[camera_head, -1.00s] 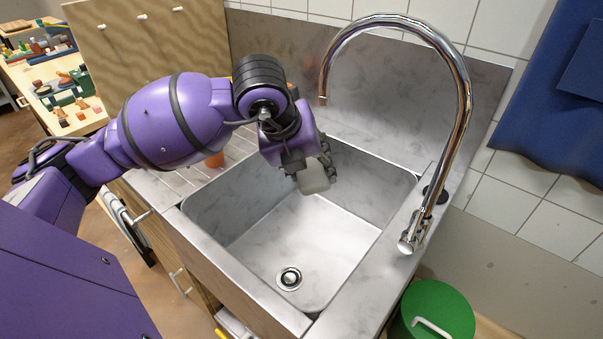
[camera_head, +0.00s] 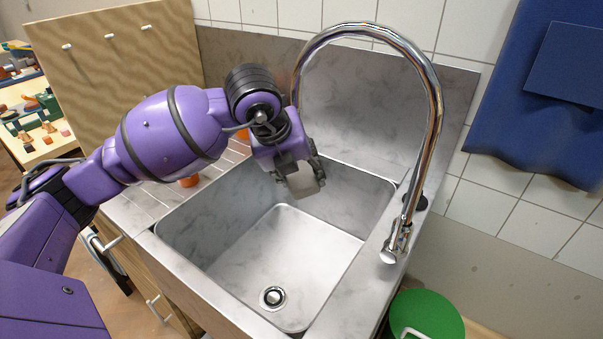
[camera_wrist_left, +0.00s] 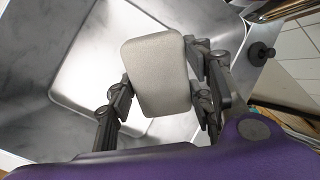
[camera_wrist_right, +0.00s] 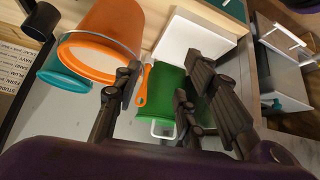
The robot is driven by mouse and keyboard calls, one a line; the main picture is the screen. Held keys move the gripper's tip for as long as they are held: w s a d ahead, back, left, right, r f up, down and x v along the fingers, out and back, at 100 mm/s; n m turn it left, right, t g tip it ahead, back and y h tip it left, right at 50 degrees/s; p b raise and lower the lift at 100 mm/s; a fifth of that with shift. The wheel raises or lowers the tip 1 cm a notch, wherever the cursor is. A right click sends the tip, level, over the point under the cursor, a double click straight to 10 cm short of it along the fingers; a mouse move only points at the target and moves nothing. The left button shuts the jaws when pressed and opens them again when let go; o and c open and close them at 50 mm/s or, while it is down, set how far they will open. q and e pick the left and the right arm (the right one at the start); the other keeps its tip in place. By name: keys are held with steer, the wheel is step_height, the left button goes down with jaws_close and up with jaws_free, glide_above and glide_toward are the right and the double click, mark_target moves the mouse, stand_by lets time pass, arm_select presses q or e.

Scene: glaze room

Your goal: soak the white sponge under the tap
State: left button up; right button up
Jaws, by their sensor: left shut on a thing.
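The white sponge (camera_head: 306,182) is a pale, rounded block held over the sink basin (camera_head: 225,235). The chrome tap (camera_head: 435,110) arches over the basin from the right. In the head view its spout end is above the sponge, close to my left wrist. No water stream shows. My right gripper (camera_wrist_right: 160,82) shows only in the right wrist view, with its fingers apart and nothing between them.
A drain (camera_head: 272,297) lies in the basin floor. A green lidded bin (camera_head: 425,315) stands below the counter at right. A blue cloth (camera_head: 545,90) hangs on the tiled wall. An orange container (camera_wrist_right: 105,35) is near my right gripper.

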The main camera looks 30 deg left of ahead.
steer(key=shift+c, duration=0.5)
steer(key=m+t+y, duration=0.1)
steer(key=m+t, duration=0.9)
steer(key=m, duration=2.6)
glide_toward(398, 226)
steer(key=w, duration=1)
steer(key=shift+w+a+f, duration=0.15)
steer(key=shift+w+a, duration=0.1)
steer(key=shift+w, duration=0.05)
steer(key=shift+c, duration=0.5)
jaws_close()
